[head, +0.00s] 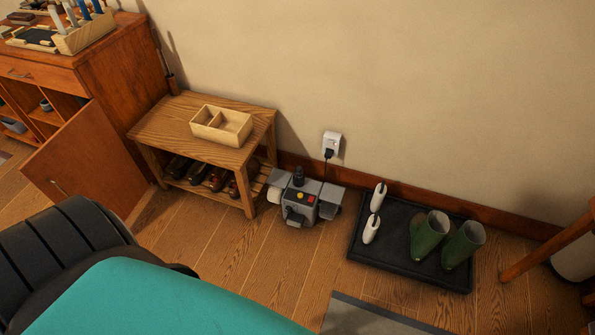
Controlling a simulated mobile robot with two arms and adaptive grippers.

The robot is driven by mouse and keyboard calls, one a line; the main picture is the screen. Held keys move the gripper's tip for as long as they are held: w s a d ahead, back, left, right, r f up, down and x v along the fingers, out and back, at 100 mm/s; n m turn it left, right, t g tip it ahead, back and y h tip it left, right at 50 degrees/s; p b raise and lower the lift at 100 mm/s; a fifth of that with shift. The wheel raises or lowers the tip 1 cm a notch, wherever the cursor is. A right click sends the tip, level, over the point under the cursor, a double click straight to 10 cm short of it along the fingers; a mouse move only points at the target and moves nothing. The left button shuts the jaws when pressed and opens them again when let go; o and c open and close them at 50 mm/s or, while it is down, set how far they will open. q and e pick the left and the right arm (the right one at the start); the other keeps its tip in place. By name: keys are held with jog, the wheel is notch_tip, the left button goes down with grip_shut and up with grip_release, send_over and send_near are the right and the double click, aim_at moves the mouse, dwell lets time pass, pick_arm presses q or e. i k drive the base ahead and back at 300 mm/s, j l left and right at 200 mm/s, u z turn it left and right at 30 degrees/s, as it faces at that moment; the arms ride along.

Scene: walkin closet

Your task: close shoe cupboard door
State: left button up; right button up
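The shoe cupboard (112,68) is a reddish-brown wooden cabinet at the upper left. Its door (88,155) stands open, swung out toward me, with a small handle near its lower left. Behind the door, open shelves with a few small items show inside the cupboard. Neither of my grippers shows in the head view. The lower edge of the door comes close to the dark part of my own body at the lower left.
A wooden bench (165,122) with shoes below and a divided box (221,126) on top stands right of the cupboard. Further right are a shoe-polishing machine (302,200) and a black tray (397,260) with green boots (430,236). Floor between is clear.

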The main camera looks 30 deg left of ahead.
aim_at(87, 156)
jog(key=u, duration=2.6)
